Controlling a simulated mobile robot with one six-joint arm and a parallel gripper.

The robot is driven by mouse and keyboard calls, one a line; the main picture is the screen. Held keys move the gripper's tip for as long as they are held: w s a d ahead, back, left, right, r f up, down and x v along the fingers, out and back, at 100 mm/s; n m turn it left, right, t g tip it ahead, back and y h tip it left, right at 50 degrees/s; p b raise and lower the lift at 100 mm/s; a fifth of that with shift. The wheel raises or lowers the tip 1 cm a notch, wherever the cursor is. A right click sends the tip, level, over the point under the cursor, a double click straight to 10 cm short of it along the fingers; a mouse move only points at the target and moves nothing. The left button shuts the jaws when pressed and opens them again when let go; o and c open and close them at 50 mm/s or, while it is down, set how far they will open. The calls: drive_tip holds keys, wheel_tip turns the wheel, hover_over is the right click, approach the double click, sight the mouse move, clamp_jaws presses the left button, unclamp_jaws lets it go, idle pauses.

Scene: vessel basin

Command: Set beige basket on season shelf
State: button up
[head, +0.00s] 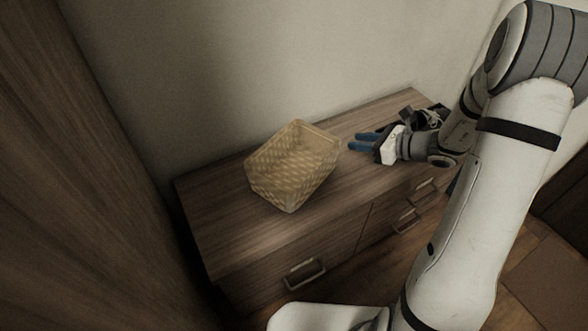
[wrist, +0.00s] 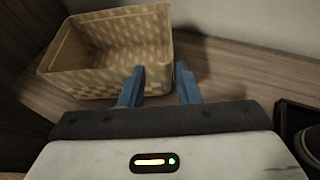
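The beige woven basket (head: 292,168) stands upright on top of the wooden dresser (head: 215,225), left of my gripper in the head view. It looks empty. My gripper (head: 357,141) is open, its blue fingers apart and pointing left toward the basket's right side. In the wrist view the basket (wrist: 108,55) fills the upper left, and my gripper (wrist: 158,80) shows its two fingers near the basket's right end. The left finger overlaps the basket in the picture; whether it touches cannot be told. Nothing is held. No shelf I can identify as the season shelf is in view.
A dark object (head: 432,116) sits on the dresser behind my wrist; a dark tray-like edge (wrist: 298,125) shows at right in the wrist view. A tall wooden panel (head: 75,170) stands at left. A wall rises behind the dresser. Bare dresser top lies left of the basket.

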sight(327, 133)
drive_tip(key=shift+m+t, duration=0.3)
drive_tip(key=shift+m, duration=0.1)
drive_tip(key=x, duration=0.2)
drive_tip(key=b+x, duration=0.1)
drive_tip(key=x, duration=0.1)
drive_tip(key=b+x, duration=0.1)
drive_tip(key=x, duration=0.1)
drive_tip(key=shift+w+d+f, duration=0.15)
drive_tip(key=shift+w+f, duration=0.3)
drive_tip(key=shift+w, duration=0.05)
drive_tip(key=shift+b+x, duration=1.55)
drive_tip(key=shift+x, duration=1.25)
drive_tip(key=shift+w+r, duration=0.15)
drive_tip(key=shift+r, duration=0.1)
clamp_jaws()
